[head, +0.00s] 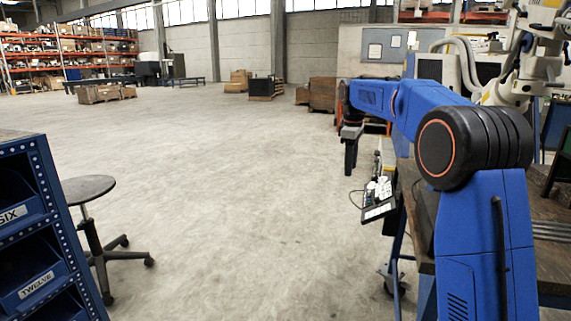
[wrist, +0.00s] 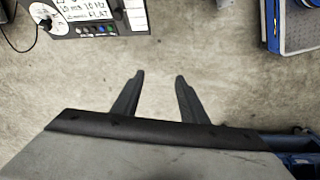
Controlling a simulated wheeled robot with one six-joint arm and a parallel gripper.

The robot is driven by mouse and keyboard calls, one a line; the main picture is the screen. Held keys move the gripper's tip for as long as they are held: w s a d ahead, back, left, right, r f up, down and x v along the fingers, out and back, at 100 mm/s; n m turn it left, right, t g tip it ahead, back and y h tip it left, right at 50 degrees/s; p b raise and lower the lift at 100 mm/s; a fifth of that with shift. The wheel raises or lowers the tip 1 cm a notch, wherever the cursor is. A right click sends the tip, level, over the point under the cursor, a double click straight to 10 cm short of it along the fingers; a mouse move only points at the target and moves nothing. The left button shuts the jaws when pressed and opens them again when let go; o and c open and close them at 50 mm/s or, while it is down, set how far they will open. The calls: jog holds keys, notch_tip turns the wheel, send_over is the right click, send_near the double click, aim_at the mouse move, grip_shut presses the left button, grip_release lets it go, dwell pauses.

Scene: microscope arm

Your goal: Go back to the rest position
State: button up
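My gripper (wrist: 159,76) points down with its two dark fingers apart. Only bare concrete floor shows between them, so it is open and empty. In the head view my gripper (head: 350,160) hangs at the end of my blue arm, which rises at the right, bends at a black elbow and reaches forward to the left. The gripper is over the floor, left of the workbench (head: 545,211). The fingertips are too small to tell apart in the head view.
A control box (wrist: 97,17) with buttons lies near the fingers, at the upper left of the wrist view. A stool (head: 89,190) and a blue bin rack (head: 50,160) stand at the left. A white machine (head: 535,65) stands at the right. The middle floor is clear.

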jog(key=s+d+r+m+t, duration=0.1)
jog(key=s+d+m, duration=0.15)
jog(key=s, duration=1.15)
jog(key=s+d+r+m+t, duration=0.15)
jog(key=s+m, duration=0.25)
jog(key=s, duration=1.1)
jog(key=s+f+m, duration=0.2)
jog(key=s+f, duration=0.3)
jog(key=s, duration=0.3)
jog(key=s+d+f+m, duration=0.1)
jog(key=s+f+m, duration=0.1)
jog(key=s+f, duration=0.4)
jog(key=s+d+f+m+t, duration=0.1)
jog(key=s+f, duration=0.4)
jog(key=s, duration=0.5)
jog(key=shift+s+d+f+m+y, duration=0.2)
jog(key=shift+s+d+m+y, duration=0.1)
jog(key=shift+s+m, duration=0.15)
jog(key=shift+w, duration=0.1)
